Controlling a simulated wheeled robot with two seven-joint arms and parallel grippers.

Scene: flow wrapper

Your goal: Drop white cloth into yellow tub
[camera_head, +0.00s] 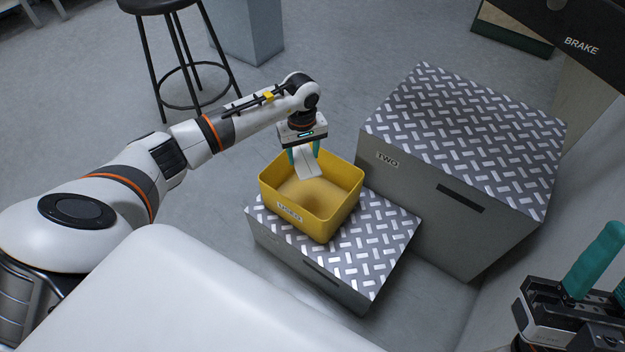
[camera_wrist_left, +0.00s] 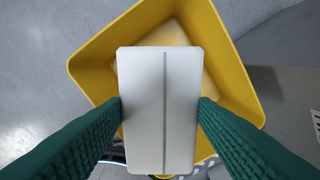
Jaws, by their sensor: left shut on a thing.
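The white cloth (camera_head: 306,164) is a folded flat pad. My left gripper (camera_head: 304,153) is shut on it, with a teal finger on each side, and holds it over the far part of the yellow tub (camera_head: 331,221). In the left wrist view the cloth (camera_wrist_left: 158,105) sits between the two green fingers (camera_wrist_left: 160,112), with the open tub (camera_wrist_left: 228,70) beneath it. The tub has a label on its front wall, and a pale patch shows on its floor. My right gripper (camera_head: 585,285) shows only in part at the lower right edge; its jaw state is unclear.
The tub stands on a low step (camera_head: 372,262) with a tread-plate top. A taller block (camera_head: 465,130) marked TWO stands right beside it. A black stool (camera_head: 180,60) is at the back left. Grey floor is clear left of the step.

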